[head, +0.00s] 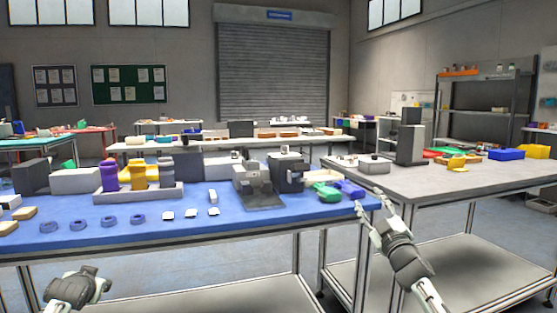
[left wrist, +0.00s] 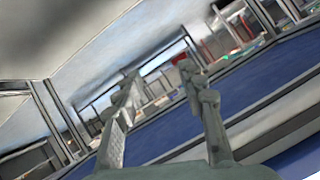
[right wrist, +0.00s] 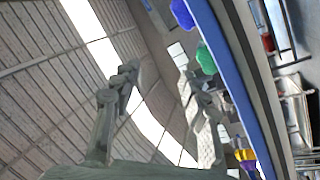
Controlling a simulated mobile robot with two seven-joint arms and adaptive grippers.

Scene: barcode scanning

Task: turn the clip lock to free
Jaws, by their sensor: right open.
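I cannot make out a clip lock for certain at this size. A grey device on a dark base plate (head: 264,206) and a dark boxy machine (head: 287,172) stand toward the right of the blue table (head: 300,213). My right gripper (head: 373,204) is at the table's right end, near the blue block (head: 349,189). In the right wrist view its fingers (right wrist: 160,78) are apart with nothing between them. My left gripper (head: 78,288) is low in front of the table's left part. In the left wrist view its fingers (left wrist: 160,80) are apart and empty.
A green block (head: 327,192) lies beside the blue block. Purple and yellow pieces (head: 145,175) stand in a grey tray (head: 137,195). Dark blue rings (head: 108,222) and small white pieces (head: 191,213) lie in front. A grey table (head: 450,180) is at right.

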